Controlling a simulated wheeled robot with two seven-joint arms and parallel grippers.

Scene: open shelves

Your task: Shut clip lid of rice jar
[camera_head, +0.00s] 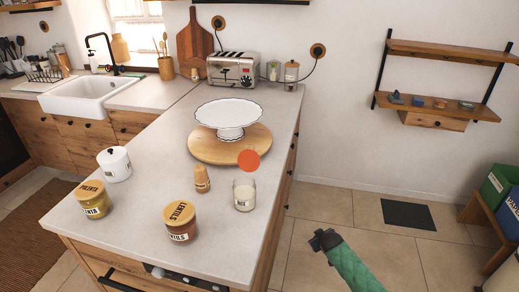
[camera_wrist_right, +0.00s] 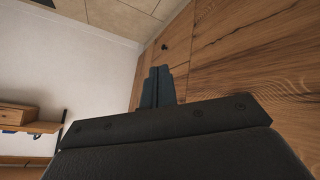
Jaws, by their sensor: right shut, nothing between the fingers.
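A small clear glass jar (camera_head: 244,194) with pale contents stands near the right edge of the counter in the head view. A round orange-red lid (camera_head: 249,161) stands raised above and behind its mouth, so the jar looks open. The jar's label is too small to read, and I cannot make out the clip. My right gripper (camera_head: 319,240) is off the counter, to the right of and nearer than the jar, and apart from it. In the right wrist view its fingers (camera_wrist_right: 157,87) are together and empty, beside wooden cabinet fronts. My left gripper is not in view.
On the counter (camera_head: 145,215) stand a lentils jar (camera_head: 181,223), a polenta jar (camera_head: 94,200), a small bottle (camera_head: 202,180), a white canister (camera_head: 115,164) and a cake stand (camera_head: 227,113) on a round board (camera_head: 205,150).

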